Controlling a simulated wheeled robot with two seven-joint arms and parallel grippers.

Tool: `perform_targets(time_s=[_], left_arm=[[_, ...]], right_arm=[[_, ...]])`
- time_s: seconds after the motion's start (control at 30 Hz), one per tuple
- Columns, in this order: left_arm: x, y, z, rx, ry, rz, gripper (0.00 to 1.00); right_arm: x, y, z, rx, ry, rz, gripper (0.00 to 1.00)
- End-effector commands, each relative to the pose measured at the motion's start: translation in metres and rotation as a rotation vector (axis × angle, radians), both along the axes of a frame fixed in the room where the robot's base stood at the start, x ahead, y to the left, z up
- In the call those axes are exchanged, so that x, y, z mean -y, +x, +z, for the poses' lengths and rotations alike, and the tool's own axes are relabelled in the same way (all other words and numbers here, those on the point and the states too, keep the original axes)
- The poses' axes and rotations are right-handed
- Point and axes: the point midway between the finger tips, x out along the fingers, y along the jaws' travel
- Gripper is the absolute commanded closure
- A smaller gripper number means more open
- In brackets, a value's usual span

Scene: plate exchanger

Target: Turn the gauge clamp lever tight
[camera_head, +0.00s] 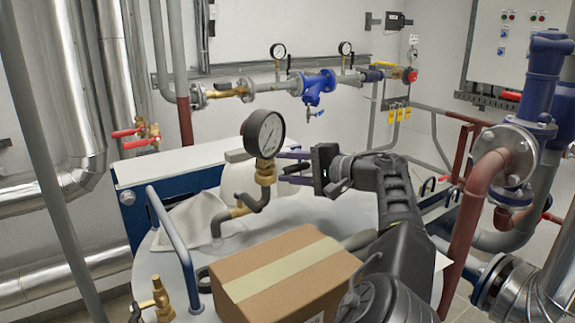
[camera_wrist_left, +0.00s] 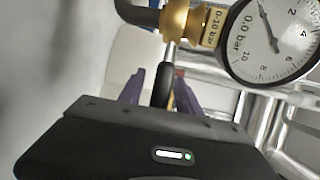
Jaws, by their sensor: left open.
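The round pressure gauge (camera_head: 264,134) stands on a brass fitting (camera_head: 265,171) above a bent dark pipe on the tank top. In the wrist view the gauge dial (camera_wrist_left: 270,38) is at the upper right, with its brass fitting (camera_wrist_left: 184,22) beside it. A dark lever (camera_wrist_left: 163,84) hangs below the fitting in that view. My left gripper (camera_head: 281,167) is at the right of the fitting, its purple fingers pointing left. It is open, with one finger on each side of the lever (camera_wrist_left: 160,88); contact cannot be told. My right gripper is not in view.
A cardboard box (camera_head: 285,275) sits on the tank top below my left arm. A blue-grey rail (camera_head: 173,245) and a brass valve (camera_head: 161,297) stand at the left. A white cloth (camera_head: 190,222) lies behind the rail. Red-brown pipework (camera_head: 466,235) rises at the right.

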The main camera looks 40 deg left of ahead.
Motion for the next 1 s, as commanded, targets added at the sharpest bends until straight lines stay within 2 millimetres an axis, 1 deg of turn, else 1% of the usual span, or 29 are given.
perform_targets(time_s=[0.27, 0.77, 1.0], left_arm=[[-0.0019, -0.0002, -0.0007, 0.000, 0.000, 0.000, 0.59], [-0.0015, -0.0002, -0.0006, 0.000, 0.000, 0.000, 1.00], [-0.0015, -0.0002, -0.0007, 0.000, 0.000, 0.000, 1.00]], right_arm=[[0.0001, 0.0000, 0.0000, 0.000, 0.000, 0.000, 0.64], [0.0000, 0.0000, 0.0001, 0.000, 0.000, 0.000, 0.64], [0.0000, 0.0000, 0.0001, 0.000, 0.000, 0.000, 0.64]])
